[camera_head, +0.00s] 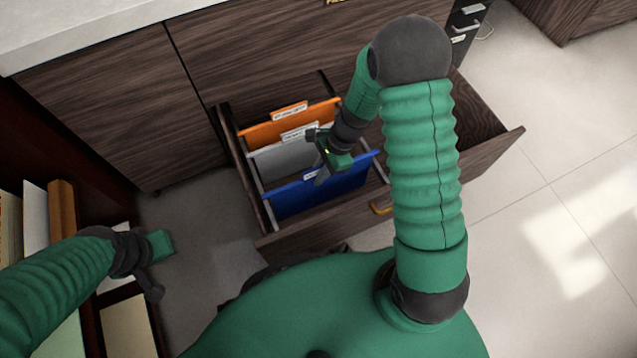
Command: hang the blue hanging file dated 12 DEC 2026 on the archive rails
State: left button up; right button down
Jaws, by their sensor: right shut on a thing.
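A blue hanging file (318,194) is at the front of the open drawer, upright, its top bar tilted a little up to the right. Its white tab is mostly hidden by my gripper, so the date cannot be read. My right gripper (322,172) is shut on the blue file at its top edge. The archive rails (261,196) run along the drawer's sides; I cannot tell whether the bar ends rest on them. My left gripper (160,270) is at lower left, away from the drawer and empty; its jaw opening is unclear.
A grey file (283,160) and an orange file (290,128) hang behind the blue one. A shelf with folders (36,220) stands at left. Bare floor lies at right.

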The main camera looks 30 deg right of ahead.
notch_tip(320, 180, down, 4)
jog(key=shift+b, duration=1.2)
jog(key=c, duration=1.5)
grip_release()
jog(key=shift+f, duration=0.1)
jog(key=shift+o, duration=0.2)
jog(key=p+v, duration=0.7)
jog(key=v, duration=0.5)
jog(key=shift+a, duration=0.1)
jog(key=s+a+r+n+t+h, duration=0.1)
jog(key=s+a+r+n+h, duration=0.1)
jog(key=r+n, duration=0.3)
jog(key=s+a+r+n+t+h, duration=0.1)
jog(key=s+r+n, duration=0.4)
jog(key=n, duration=0.8)
jog(key=shift+a+r+n+h, duration=0.2)
jog(key=shift+a+n+h, duration=0.1)
jog(key=shift+a+h, duration=0.65)
